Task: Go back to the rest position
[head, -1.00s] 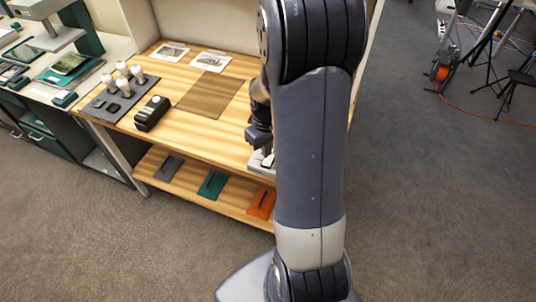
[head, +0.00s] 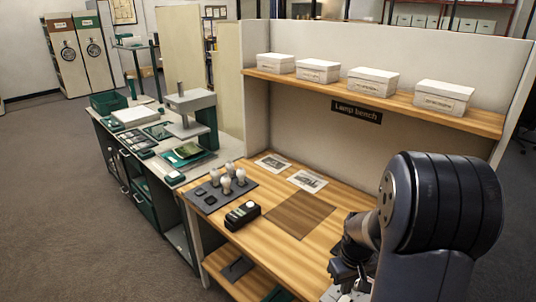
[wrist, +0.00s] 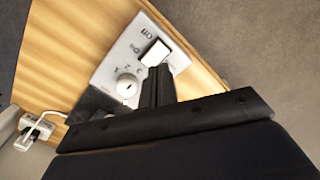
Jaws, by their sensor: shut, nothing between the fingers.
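My gripper (head: 347,278) is low at the right in the head view, over the near right part of the wooden bench (head: 262,232). In the wrist view the fingers of my gripper (wrist: 158,86) are together and empty. They stand in front of a pale control panel (wrist: 112,68) with a round knob (wrist: 127,86) and a white square (wrist: 156,53). The fingers cover part of the panel, and I cannot tell whether they touch it. In the head view my arm hides most of that corner.
A black handheld device (head: 242,214) and a grey tray (head: 208,197) with several white bulbs are on the bench's left. A brown mat (head: 299,215) lies mid-bench. White boxes (head: 372,84) line the shelf above. A side counter (head: 150,150) stands left; open floor (head: 60,190) lies beyond.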

